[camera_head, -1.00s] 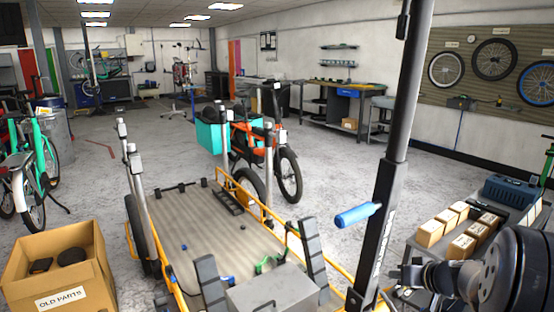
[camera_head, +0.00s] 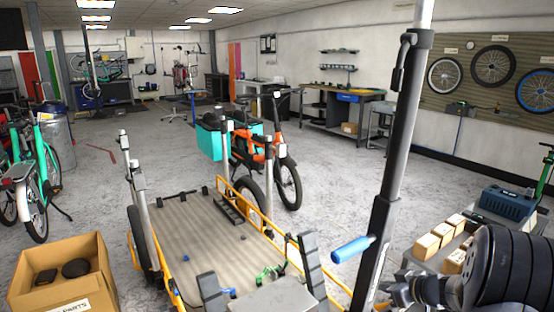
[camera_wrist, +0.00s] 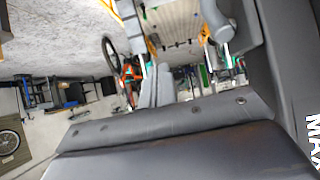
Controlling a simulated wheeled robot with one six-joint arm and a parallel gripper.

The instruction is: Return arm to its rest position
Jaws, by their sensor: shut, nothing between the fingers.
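My gripper (camera_head: 400,291) is at the lower right of the head view, at the end of my dark, ringed wrist. It looks shut and empty. Its fingers are small and partly hidden. It is just right of a tall black and silver post (camera_head: 382,215), apparently clear of it. In the wrist view the picture is turned over. A large dark smooth surface fills the bottom, and a grey part with white lettering stands close at the right.
A blue handle (camera_head: 353,249) sticks out left from the post. A cart with small cartons (camera_head: 426,247) and a blue case (camera_head: 508,200) is at the right. A yellow-railed cargo bed (camera_head: 185,235) lies ahead. An open cardboard box (camera_head: 88,290) is lower left. Open floor lies beyond.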

